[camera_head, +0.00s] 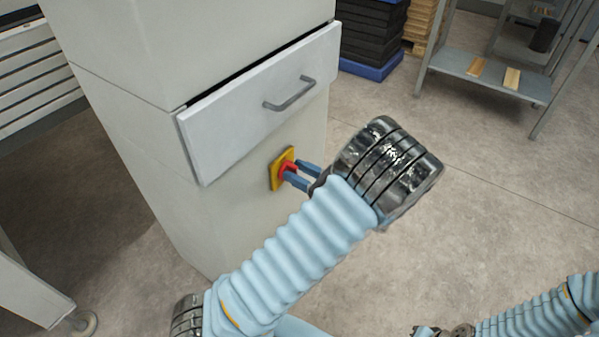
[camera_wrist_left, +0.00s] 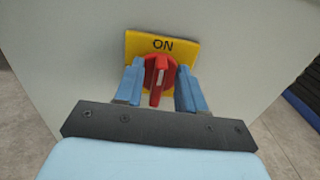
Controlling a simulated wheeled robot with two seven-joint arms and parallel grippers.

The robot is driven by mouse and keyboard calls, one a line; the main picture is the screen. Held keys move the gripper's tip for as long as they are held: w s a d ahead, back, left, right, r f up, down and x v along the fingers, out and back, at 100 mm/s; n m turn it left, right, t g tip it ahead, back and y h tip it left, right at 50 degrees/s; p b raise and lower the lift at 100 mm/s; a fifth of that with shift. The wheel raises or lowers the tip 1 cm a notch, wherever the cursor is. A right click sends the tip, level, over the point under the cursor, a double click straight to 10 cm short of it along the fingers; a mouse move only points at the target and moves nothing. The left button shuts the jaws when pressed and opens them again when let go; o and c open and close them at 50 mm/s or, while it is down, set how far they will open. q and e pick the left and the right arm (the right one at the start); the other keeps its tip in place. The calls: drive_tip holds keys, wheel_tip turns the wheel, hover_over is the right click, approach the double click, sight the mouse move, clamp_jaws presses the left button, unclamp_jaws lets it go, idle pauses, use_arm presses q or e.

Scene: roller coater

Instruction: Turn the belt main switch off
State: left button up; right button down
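The belt main switch is a red rotary knob (camera_wrist_left: 158,78) on a yellow plate (camera_wrist_left: 188,50) marked ON, on the side of a grey cabinet. In the head view the yellow plate (camera_head: 276,172) and red knob (camera_head: 287,166) show below the drawer. The knob's white mark points up toward ON. My left gripper (camera_head: 296,175) is at the knob, its blue fingers on either side of it. In the left wrist view the left gripper (camera_wrist_left: 160,86) is open, with a small gap beside the knob; contact cannot be told. My right gripper (camera_head: 443,332) is barely in view at the bottom edge.
The grey cabinet (camera_head: 160,180) has a slightly open drawer (camera_head: 250,115) with a handle above the switch. A metal shelf rack (camera_head: 480,75) and a dark stack (camera_head: 370,35) on a blue base stand behind. The floor on the right is clear.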

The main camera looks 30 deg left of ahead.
use_arm(q)
clamp_jaws()
idle(0.5)
drive_tip(key=n+b, duration=0.2)
drive_tip(key=n, duration=0.4)
drive_tip(key=s+f+n+b, duration=0.1)
drive_tip(key=n+b, duration=0.1)
drive_tip(key=n, duration=0.4)
drive_tip(key=n+b, duration=0.2)
drive_tip(key=n, duration=0.3)
drive_tip(key=shift+s+f+n+b, duration=0.3)
drive_tip(key=shift+f+n+b, duration=0.05)
drive_tip(key=shift+n+b, duration=0.05)
idle(0.4)
